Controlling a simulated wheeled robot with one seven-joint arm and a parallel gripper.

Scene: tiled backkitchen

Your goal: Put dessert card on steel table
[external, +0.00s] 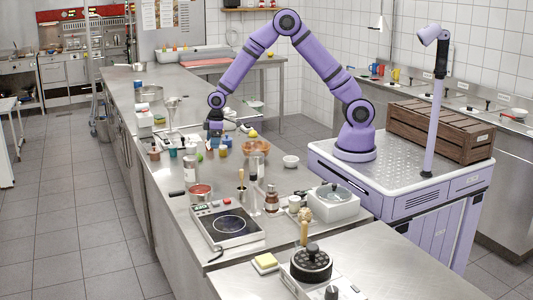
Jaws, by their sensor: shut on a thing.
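My gripper (215,132) is at the far half of the long steel table (178,84), low over its top among small items. Its fingers are small and dark in this view. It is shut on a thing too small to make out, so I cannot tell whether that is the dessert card. I cannot pick out a dessert card for certain elsewhere. Whether the held thing touches the table is not clear.
Cups, jars and a copper-coloured bowl (256,146) crowd the table near my gripper. A wooden crate (438,130) sits at right.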

